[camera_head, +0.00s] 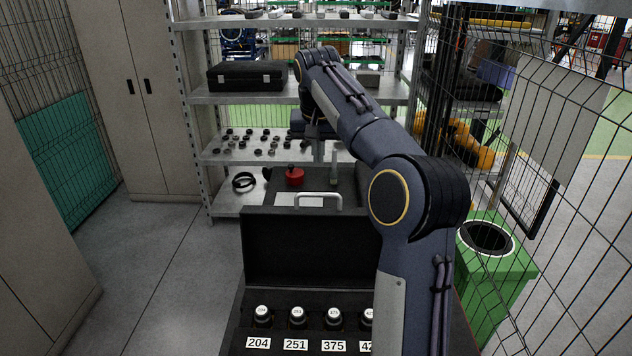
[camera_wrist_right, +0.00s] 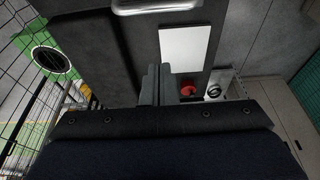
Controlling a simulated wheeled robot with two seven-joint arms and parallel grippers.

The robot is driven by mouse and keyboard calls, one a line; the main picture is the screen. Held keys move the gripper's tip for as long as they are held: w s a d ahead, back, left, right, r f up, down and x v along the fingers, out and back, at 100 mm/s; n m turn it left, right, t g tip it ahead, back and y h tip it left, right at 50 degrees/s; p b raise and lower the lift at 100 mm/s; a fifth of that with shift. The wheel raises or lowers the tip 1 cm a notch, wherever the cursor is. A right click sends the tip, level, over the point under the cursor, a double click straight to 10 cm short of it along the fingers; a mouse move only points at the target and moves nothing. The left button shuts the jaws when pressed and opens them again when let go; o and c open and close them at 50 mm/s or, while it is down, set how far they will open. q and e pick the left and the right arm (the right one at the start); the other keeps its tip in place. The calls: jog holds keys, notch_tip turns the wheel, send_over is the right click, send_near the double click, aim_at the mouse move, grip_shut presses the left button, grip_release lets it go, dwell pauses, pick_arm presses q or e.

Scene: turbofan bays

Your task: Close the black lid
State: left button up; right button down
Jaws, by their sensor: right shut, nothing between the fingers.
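The black lid (camera_head: 305,248) stands upright, open, at the back of a black case (camera_head: 270,298) in the head view. Inside the case front, several dark bottles with silver caps stand behind white number labels such as 204, 251 and 375. My right arm reaches up from the lower right, past the lid, and hides its right part. My right gripper (camera_head: 318,150) is beyond the lid, apart from it, and partly hidden. In the right wrist view its grey fingers (camera_wrist_right: 156,84) are shut and empty. My left gripper is not in view.
Behind the lid are a metal handle (camera_head: 318,195), a white panel (camera_head: 298,200) and a red object (camera_head: 295,176). Shelves (camera_head: 250,97) stand behind. A green bin (camera_head: 500,270) and wire mesh are on the right. Free floor (camera_head: 150,260) lies left.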

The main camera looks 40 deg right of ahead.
notch_tip(320, 180, down, 7)
jog(key=s+a+p, duration=0.1)
jog(key=shift+s, duration=0.15)
jog(key=shift+a, duration=0.15)
dwell(0.4)
